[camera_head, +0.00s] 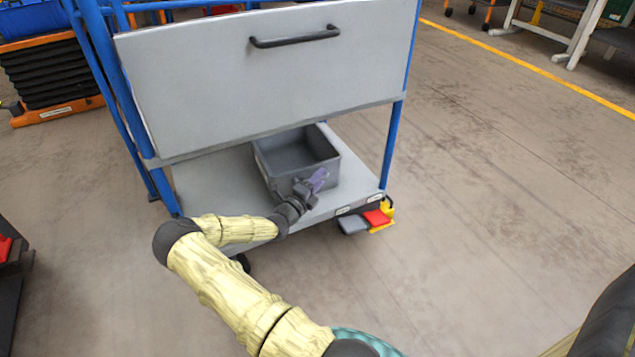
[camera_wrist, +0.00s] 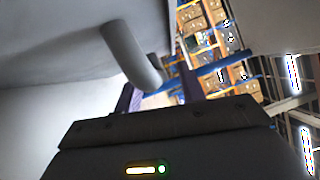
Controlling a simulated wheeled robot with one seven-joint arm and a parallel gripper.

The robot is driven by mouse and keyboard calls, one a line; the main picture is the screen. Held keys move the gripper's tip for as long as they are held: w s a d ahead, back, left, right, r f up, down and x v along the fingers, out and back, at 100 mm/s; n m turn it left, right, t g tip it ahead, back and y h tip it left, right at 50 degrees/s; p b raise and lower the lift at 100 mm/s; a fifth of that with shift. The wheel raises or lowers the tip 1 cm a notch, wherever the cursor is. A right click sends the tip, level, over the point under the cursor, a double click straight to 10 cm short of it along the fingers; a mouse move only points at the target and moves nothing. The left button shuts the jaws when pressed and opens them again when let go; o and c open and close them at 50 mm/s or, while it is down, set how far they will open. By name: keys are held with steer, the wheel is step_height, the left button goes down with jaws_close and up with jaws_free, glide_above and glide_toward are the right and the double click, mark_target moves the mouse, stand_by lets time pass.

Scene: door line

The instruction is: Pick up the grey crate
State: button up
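The grey crate (camera_head: 335,155) is an open, empty-looking box on the lower shelf of a blue-framed trolley. My gripper (camera_head: 319,178) is at the crate's front wall, near its front right part. In the wrist view my gripper's two purple fingers (camera_wrist: 157,88) stand apart, so it looks open. A rounded grey edge (camera_wrist: 135,55), which looks like part of the crate, reaches down close to the fingers. I cannot tell whether they touch it. My wrist hides part of the crate's front wall in the head view.
The trolley's grey panel (camera_head: 265,75) with a black handle (camera_head: 295,37) hangs above the shelf (camera_head: 205,182). Blue posts (camera_head: 396,140) stand at the trolley's sides. A red and yellow pedal (camera_head: 378,217) sticks out at the front right. The floor to the right is clear.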

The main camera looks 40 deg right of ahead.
jaws_close()
stand_by(1.3)
